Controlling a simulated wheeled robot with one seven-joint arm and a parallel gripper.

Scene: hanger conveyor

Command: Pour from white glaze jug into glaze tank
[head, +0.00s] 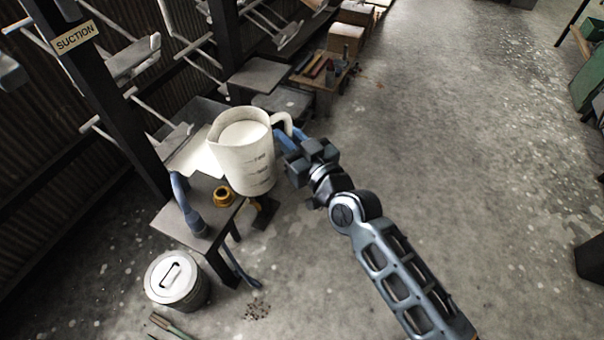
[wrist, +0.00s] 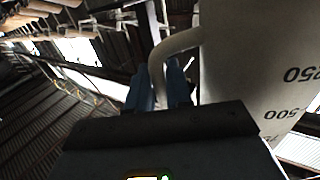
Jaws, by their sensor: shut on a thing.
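The white glaze jug (head: 246,165) is held in the air, roughly upright, with white liquid near its rim and its spout toward the left. Its graduated wall (wrist: 250,70) fills the right of the wrist view. My gripper (head: 283,138) is shut on the jug's handle, to the right of the jug. In the wrist view its blue fingers (wrist: 160,88) are at the handle (wrist: 178,42). A grey open vessel with a white surface (head: 196,156), apparently the glaze tank, lies behind and left of the jug, partly hidden by it.
A small bench (head: 178,228) with a blue hose-like tool (head: 188,208) and a brass fitting (head: 223,196) is below the jug. A lidded metal pot (head: 172,278) stands on the floor. A dark post (head: 105,95) rises at left.

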